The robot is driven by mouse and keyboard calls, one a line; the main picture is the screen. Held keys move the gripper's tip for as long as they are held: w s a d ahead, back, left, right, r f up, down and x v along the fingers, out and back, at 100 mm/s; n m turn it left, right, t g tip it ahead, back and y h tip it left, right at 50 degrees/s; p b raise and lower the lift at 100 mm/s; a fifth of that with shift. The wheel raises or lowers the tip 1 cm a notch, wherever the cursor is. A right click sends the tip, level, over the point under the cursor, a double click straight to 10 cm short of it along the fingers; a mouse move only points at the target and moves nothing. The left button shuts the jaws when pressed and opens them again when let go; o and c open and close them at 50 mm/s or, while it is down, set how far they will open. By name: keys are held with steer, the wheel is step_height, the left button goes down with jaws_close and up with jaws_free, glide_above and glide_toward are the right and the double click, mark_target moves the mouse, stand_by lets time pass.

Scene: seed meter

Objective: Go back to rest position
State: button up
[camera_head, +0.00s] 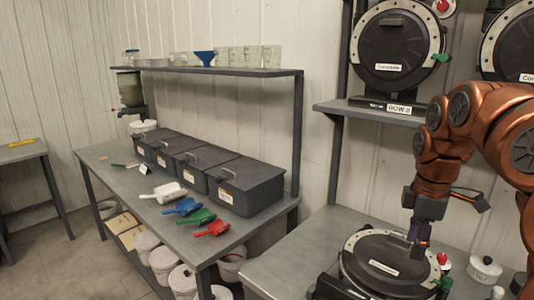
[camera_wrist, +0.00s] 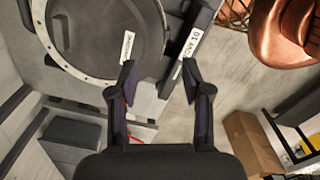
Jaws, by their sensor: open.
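My gripper (camera_head: 418,236) hangs from my copper-coloured arm at the right of the head view, above or close to a round black seed meter (camera_head: 375,262) on the metal bench. In the wrist view my gripper (camera_wrist: 158,82) has its two dark fingers spread apart with nothing between them. The round seed meter (camera_wrist: 85,30) with its pale rim lies beyond the left finger. A white label strip (camera_wrist: 191,42) shows beyond the right fingertip. In the head view I cannot tell whether the fingers touch the meter.
Another round black meter (camera_head: 397,48) stands on the shelf above. A white lidded pot (camera_head: 484,269) is right of my gripper. The left bench holds dark lidded bins (camera_head: 245,185) and blue, green and red scoops (camera_head: 213,229). A cardboard box (camera_wrist: 252,145) shows low in the wrist view.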

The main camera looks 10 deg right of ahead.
steer(key=s+a+f+m, duration=0.2)
steer(key=s+a, duration=0.1)
steer(key=a, duration=0.4)
steer(key=s+a+f+m, duration=0.1)
steer(key=s+a+f, duration=0.15)
steer(key=a, duration=0.35)
steer(key=s+a+f+m+g, duration=0.1)
steer(key=s+a+f+m, duration=0.3)
steer(key=s, duration=0.4)
steer(key=s+a+f+m+g, duration=0.1)
steer(key=s+a+f+m, duration=0.3)
steer(key=s, duration=0.3)
steer(key=shift+s+f+m, duration=0.4)
steer(key=shift+f+m, duration=0.1)
steer(key=shift+f, duration=0.4)
